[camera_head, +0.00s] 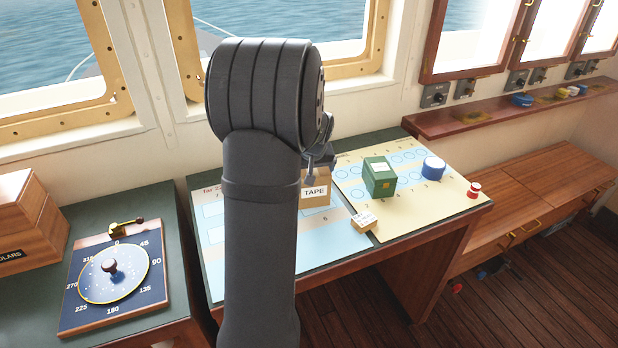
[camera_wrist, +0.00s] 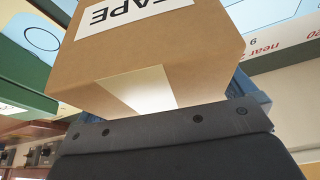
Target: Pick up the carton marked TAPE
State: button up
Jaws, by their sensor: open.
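The brown carton marked TAPE (camera_head: 316,198) stands on the sloped desk, its left part hidden behind my arm in the head view. In the wrist view the carton (camera_wrist: 160,60) fills the middle, with its label upside down and cut off by the top edge. My gripper (camera_head: 318,168) is at the carton's upper part, partly hidden by my arm.
A green box (camera_head: 379,177) stands right of the carton, with a blue round container (camera_head: 433,168) beyond it. A small labelled block (camera_head: 364,222) lies in front. A compass dial panel (camera_head: 113,275) is at left.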

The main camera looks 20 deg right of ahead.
jog(key=shift+f, duration=0.15)
jog(key=shift+c, duration=0.2)
jog(key=c, duration=1)
